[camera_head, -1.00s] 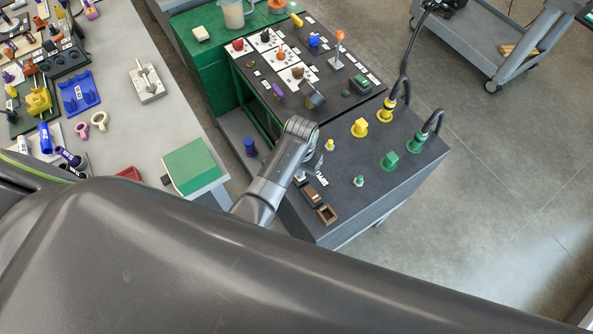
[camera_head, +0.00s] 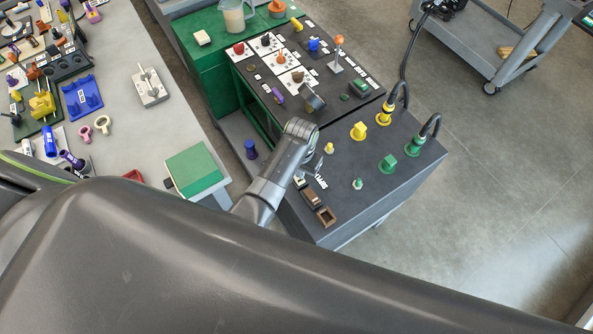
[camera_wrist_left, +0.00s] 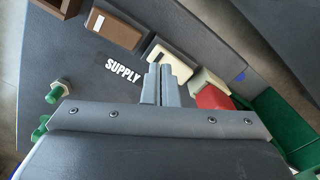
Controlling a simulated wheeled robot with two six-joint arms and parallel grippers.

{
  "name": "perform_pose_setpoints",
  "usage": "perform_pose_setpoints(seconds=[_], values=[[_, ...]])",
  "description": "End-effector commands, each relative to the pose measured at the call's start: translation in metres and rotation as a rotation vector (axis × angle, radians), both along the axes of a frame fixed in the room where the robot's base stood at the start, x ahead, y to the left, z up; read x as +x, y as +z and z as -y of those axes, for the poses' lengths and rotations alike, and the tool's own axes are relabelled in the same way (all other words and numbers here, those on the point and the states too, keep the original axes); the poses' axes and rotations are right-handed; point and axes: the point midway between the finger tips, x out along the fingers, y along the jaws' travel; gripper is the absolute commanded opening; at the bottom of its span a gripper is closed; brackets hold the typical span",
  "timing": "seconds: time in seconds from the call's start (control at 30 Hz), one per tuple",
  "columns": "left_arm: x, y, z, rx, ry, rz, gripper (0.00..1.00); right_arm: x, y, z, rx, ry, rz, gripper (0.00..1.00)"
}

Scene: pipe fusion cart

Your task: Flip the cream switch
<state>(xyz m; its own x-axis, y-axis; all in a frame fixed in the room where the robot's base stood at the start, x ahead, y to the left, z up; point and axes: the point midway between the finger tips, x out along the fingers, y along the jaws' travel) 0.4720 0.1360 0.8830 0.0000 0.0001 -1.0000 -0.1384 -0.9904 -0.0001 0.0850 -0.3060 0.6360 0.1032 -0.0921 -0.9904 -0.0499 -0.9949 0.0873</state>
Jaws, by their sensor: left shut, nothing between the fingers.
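The cream switch (camera_wrist_left: 157,52) sits in the row of switches on the dark cart top, beside the white SUPPLY label (camera_wrist_left: 123,71). In the head view part of it (camera_head: 299,181) shows beside my left gripper (camera_head: 309,170). In the wrist view my left gripper (camera_wrist_left: 161,84) is shut and empty, its fingertips just beside the cream switch. I cannot tell whether they touch it. Part of the switch row is hidden by my arm in the head view. My right gripper is not in view.
A cream-and-red block (camera_wrist_left: 211,91) is close on the other side. A green plug (camera_wrist_left: 57,92), yellow knob (camera_head: 359,131) and cables (camera_head: 404,93) stand on the cart. A cluttered table (camera_head: 130,125) is left.

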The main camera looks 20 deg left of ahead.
Motion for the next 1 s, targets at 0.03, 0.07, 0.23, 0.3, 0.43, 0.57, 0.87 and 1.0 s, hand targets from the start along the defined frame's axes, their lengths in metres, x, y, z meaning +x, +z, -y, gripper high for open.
perform_pose_setpoints(seconds=[0.03, 0.07, 0.23, 0.3, 0.43, 0.57, 0.87, 1.0], values=[[0.0, 0.006, 0.0, 0.0, 0.0, 0.001, 0.0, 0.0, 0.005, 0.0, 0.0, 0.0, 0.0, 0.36], [0.0, 0.007, 0.0, 0.0, 0.0, 0.001, 0.0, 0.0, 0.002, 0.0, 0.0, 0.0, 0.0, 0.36], [0.0, 0.02, 0.0, -0.001, 0.0, 0.002, 0.0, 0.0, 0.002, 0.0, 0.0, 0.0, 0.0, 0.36], [0.0, 0.025, 0.0, -0.001, 0.0, 0.0, 0.0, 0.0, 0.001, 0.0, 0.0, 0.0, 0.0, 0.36], [0.0, 0.036, 0.0, -0.001, 0.0, 0.001, 0.0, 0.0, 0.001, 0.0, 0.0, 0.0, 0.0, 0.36], [0.0, 0.044, 0.0, 0.0, 0.0, 0.0, 0.0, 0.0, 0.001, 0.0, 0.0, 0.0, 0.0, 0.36], [0.0, 0.048, 0.0, 0.0, 0.0, -0.001, 0.0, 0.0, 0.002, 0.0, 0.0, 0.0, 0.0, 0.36], [0.0, 0.048, 0.0, 0.0, 0.0, -0.001, 0.0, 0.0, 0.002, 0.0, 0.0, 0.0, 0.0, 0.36]])
